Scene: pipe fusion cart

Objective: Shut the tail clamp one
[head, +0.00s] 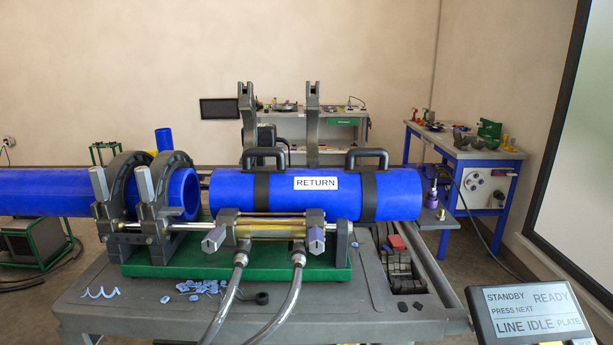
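Two dark clamp arms stand upright and open behind the right-hand blue pipe, a left one (246,115) and a right one (312,112). No label shows which is tail clamp one. The right-hand pipe (395,196), marked RETURN, lies over the machine's right side, with two black bands and handles. Its lower clamp seats are mostly hidden. On the left, two clamps (127,185) (165,187) close around the other blue pipe (45,192). A gap separates the pipe ends. Neither of my grippers is in view.
The machine's green base (240,263) sits on a grey cart (125,318) with blue shavings (202,287) and two hoses (225,300) at the front. A display (530,312) stands front right. Benches (465,150) stand behind.

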